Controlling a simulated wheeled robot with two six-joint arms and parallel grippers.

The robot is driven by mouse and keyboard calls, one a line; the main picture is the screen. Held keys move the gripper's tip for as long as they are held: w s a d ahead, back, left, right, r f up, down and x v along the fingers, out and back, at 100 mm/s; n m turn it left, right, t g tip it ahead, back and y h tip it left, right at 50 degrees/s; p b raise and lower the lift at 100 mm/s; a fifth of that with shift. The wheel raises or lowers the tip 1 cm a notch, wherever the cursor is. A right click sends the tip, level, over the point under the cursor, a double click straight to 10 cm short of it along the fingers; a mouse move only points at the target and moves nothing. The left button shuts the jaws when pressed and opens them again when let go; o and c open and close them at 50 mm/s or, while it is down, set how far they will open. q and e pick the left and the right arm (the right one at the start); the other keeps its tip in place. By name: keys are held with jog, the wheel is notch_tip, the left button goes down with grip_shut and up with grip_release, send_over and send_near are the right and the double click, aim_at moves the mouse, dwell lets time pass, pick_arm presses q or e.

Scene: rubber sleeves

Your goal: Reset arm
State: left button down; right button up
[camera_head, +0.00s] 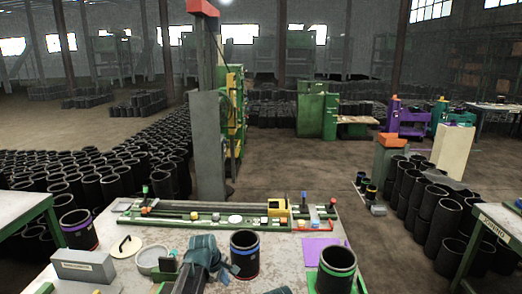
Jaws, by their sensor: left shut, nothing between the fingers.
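My left gripper (207,252) is above the table (300,262) at the bottom middle, dark teal, with its fingers shut and nothing held. Just right of it, a black rubber sleeve with a blue band (245,264) stands upright. Another upright sleeve with a green band (336,274) stands at the table's front right. A third with a purple band (79,234) stands at the table's left. My right gripper cannot be made out.
A green rail fixture (215,217) with small coloured parts runs along the table's back. A grey box (84,267), a round grey dish (152,260) and a purple sheet (320,251) lie on the table. A tall grey column (208,145) stands behind. Many black sleeves fill the floor.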

pick_arm(q)
jog(key=s+d+f+m+g+y, duration=0.1)
jog(key=s+d+m+g, duration=0.1)
jog(key=s+m, duration=0.6)
jog(key=s+d+f+m+g+y+b, duration=0.1)
jog(key=s+d+m, duration=0.3)
jog(key=s+m, duration=0.5)
jog(key=s+g+y, duration=0.1)
jog(key=s, duration=0.7)
jog(key=shift+s+d+f+y, duration=0.15)
jog(key=shift+s+f+y, duration=0.1)
jog(key=shift+s+y, duration=0.1)
